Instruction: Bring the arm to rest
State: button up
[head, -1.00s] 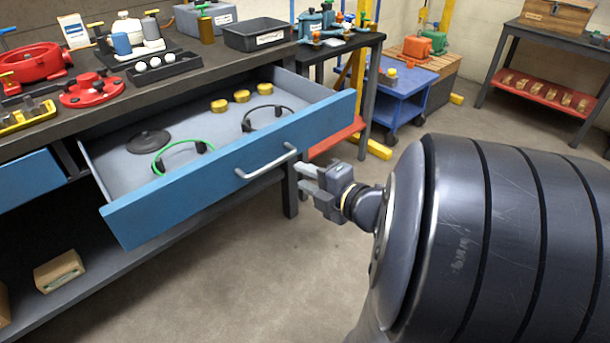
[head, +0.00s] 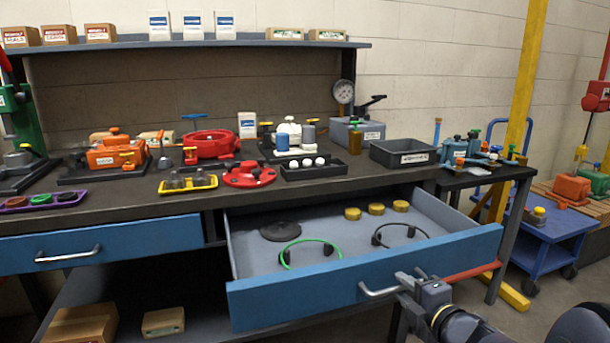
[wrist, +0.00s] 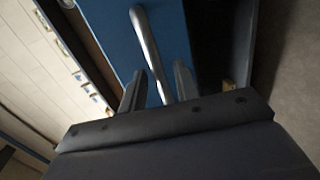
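My gripper (head: 408,281) is at the lower right in the head view, beside the right end of the drawer handle (head: 372,294). In the wrist view my gripper (wrist: 160,72) has its two fingers apart, with the handle (wrist: 145,40) in line with the gap between them. I cannot tell whether the fingers touch the handle. The blue-fronted drawer (head: 300,295) stands pulled out. It holds a dark disc (head: 280,231), a green ring-shaped part (head: 290,246), a black ring-shaped part (head: 379,232) and several brass pieces (head: 376,209).
The workbench (head: 120,202) carries a red motor housing (head: 208,146), a yellow tray (head: 188,184) and a black bin (head: 403,155). A closed blue drawer (head: 130,240) is at the left. A blue cart (head: 550,235) stands at the right. Bare floor shows at the lower right.

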jog(key=shift+x, duration=0.8)
